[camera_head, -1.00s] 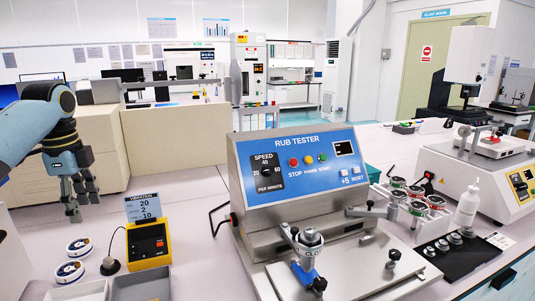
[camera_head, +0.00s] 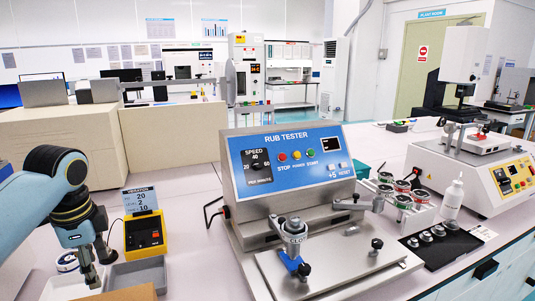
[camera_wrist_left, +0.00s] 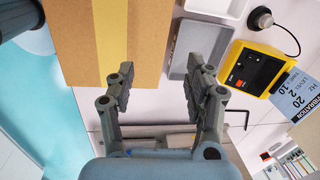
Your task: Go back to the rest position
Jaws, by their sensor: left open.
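My left gripper (camera_head: 98,268) is at the lower left of the head view, pointing down beside the grey tray (camera_head: 137,274). Its jaws are open with nothing between them. In the left wrist view the open fingers of the left gripper (camera_wrist_left: 158,88) frame the edge of a brown cardboard box (camera_wrist_left: 130,45) with a tan stripe. The grey tray (camera_wrist_left: 182,68) lies just right of the box there, partly behind the right finger. My right gripper is in neither view.
The yellow vibration meter (camera_head: 145,235) stands close to the right of my left gripper. A corner of the cardboard box (camera_head: 125,293) shows at the bottom edge. The rub tester (camera_head: 300,180) fills the middle. Large beige boxes (camera_head: 60,135) stand behind.

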